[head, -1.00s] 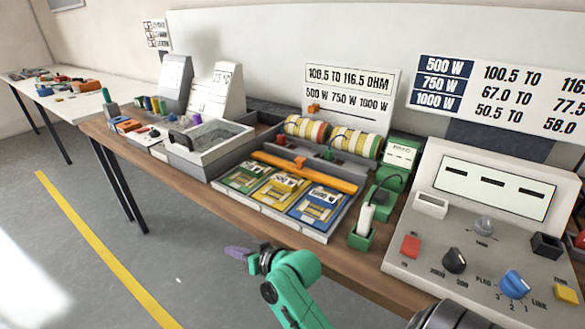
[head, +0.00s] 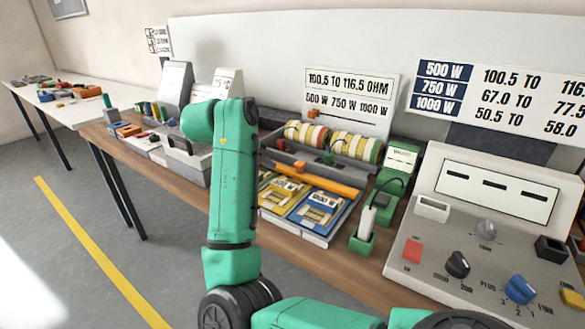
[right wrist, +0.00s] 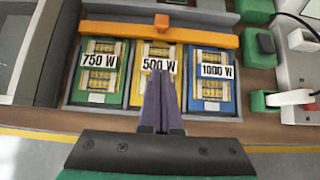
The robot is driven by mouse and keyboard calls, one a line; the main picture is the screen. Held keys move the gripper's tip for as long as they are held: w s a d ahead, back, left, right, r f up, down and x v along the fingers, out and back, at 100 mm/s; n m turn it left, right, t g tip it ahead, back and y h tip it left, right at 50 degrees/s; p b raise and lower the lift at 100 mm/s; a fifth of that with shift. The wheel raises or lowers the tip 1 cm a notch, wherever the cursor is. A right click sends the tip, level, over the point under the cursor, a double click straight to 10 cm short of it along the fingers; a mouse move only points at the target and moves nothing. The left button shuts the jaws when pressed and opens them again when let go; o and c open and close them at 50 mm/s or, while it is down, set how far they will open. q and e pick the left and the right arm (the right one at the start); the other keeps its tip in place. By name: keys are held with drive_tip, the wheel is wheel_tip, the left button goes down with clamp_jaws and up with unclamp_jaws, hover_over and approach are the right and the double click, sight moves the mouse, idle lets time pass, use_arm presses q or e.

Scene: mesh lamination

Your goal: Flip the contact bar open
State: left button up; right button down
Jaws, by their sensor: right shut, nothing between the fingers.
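The orange bar, which I take as the contact bar (head: 325,180), lies across the tray behind the row of cards; my arm hides its left end. In the right wrist view the bar (right wrist: 205,37) spans the tray's width, with a small orange-brown knob (right wrist: 161,21) at its middle. My right gripper (right wrist: 160,76) has dark purple fingers, shut together and empty. The fingertips show over the yellow 500 W card (right wrist: 142,95), on the near side of the bar and apart from it in the picture. My left gripper is not in view.
A green 750 W card (right wrist: 100,99) and a blue 1000 W card (right wrist: 212,104) flank the yellow one. Wound coils (head: 354,145) stand behind the bar. A green holder with a white plug (head: 365,219) and a control panel (head: 415,275) stand to the right.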

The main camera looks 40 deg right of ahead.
sight(301, 163)
drive_tip(key=shift+d, duration=0.15)
drive_tip(key=p+x, duration=0.2)
drive_tip(key=x, duration=0.7)
drive_tip(key=d, duration=0.2)
drive_tip(key=w+d+p, duration=0.1)
drive_tip(key=d, duration=0.1)
drive_tip(key=shift+w+f, duration=0.1)
drive_tip(key=shift+f, duration=0.1)
drive_tip(key=shift+w+d+f, duration=0.1)
drive_tip(key=shift+d+f, duration=0.05)
drive_tip(key=shift+d, duration=0.15)
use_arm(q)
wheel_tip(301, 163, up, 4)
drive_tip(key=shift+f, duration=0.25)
use_arm(e)
drive_tip(key=d, duration=0.2)
drive_tip(key=w+d+b, duration=0.1)
drive_tip(key=d, duration=0.1)
drive_tip(key=shift+w, duration=0.15)
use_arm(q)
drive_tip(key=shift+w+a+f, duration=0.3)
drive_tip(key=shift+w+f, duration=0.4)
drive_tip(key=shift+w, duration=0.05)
